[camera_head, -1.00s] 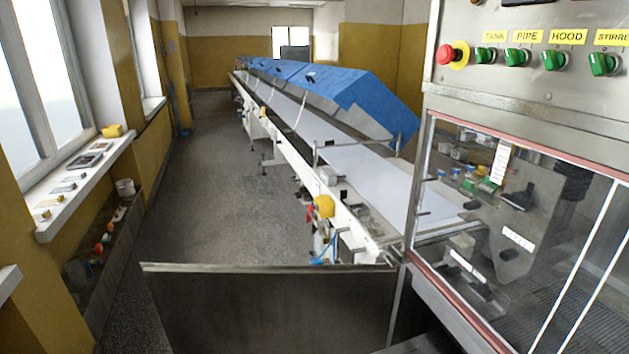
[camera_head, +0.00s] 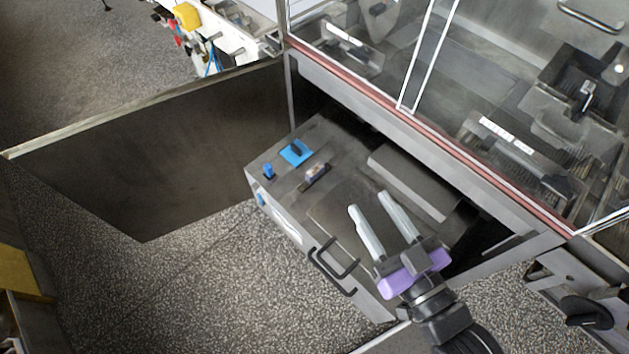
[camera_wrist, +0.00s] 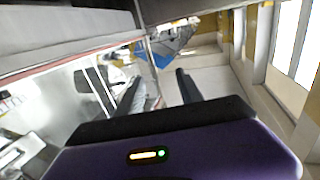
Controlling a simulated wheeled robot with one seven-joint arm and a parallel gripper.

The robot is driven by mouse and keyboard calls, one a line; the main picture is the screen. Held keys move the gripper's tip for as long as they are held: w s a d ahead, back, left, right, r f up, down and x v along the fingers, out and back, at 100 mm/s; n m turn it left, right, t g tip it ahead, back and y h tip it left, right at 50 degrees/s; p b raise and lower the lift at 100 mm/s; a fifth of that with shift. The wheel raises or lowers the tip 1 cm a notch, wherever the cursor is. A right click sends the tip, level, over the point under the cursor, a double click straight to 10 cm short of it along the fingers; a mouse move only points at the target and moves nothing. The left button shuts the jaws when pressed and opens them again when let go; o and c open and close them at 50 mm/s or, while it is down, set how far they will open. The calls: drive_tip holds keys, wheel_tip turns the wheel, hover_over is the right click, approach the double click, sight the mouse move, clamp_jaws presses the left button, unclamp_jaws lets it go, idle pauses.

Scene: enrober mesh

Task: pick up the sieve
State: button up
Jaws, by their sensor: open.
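I cannot make out a sieve for certain in either view. My gripper (camera_head: 368,201) is open and empty in the head view, with its two pale fingers apart above the top of a low metal tank unit (camera_head: 335,225). Whether it touches the unit I cannot tell. In the wrist view my gripper (camera_wrist: 159,82) also shows nothing between its dark fingers. A dark rectangular part with a metal handle (camera_head: 587,95) shows behind the clear panels at the right; I cannot tell what it is.
A red-framed clear hood (camera_head: 450,150) stands over the unit. Two black handles (camera_head: 333,268) stick out at the unit's front. A blue pad (camera_head: 296,153) and small items lie on top. A dark metal panel (camera_head: 150,150) stands at the left. Speckled floor (camera_head: 230,290) is free in front.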

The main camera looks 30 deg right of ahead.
drive_tip(key=w+d+f+m+g, duration=0.1)
drive_tip(key=w+f+m+g, duration=0.2)
drive_tip(key=w, duration=0.9)
drive_tip(key=w+f+m+g, duration=0.2)
drive_tip(key=w+f+g, duration=0.1)
drive_tip(key=w, duration=0.8)
drive_tip(key=w+d+f+m+g, duration=0.1)
drive_tip(key=w+f+m+g, duration=0.15)
drive_tip(key=w, duration=0.95)
drive_tip(key=m+g, duration=0.7)
drive_tip(key=g, duration=0.2)
hover_over(315, 170)
drive_tip(key=shift+n, duration=0.25)
drive_tip(key=f, duration=0.6)
drive_tip(key=shift+w+d, duration=0.3)
drive_tip(key=shift+d, duration=0.05)
drive_tip(key=shift+s+a+f+p, duration=0.15)
drive_tip(key=shift+f+p, duration=0.15)
drive_tip(key=shift+f, duration=1.7)
drive_tip(key=shift+s+a+f+p, duration=0.15)
drive_tip(key=shift+f+p, duration=0.1)
drive_tip(key=shift+f, duration=1.7)
drive_tip(key=shift+c, duration=0.2)
clamp_jaws()
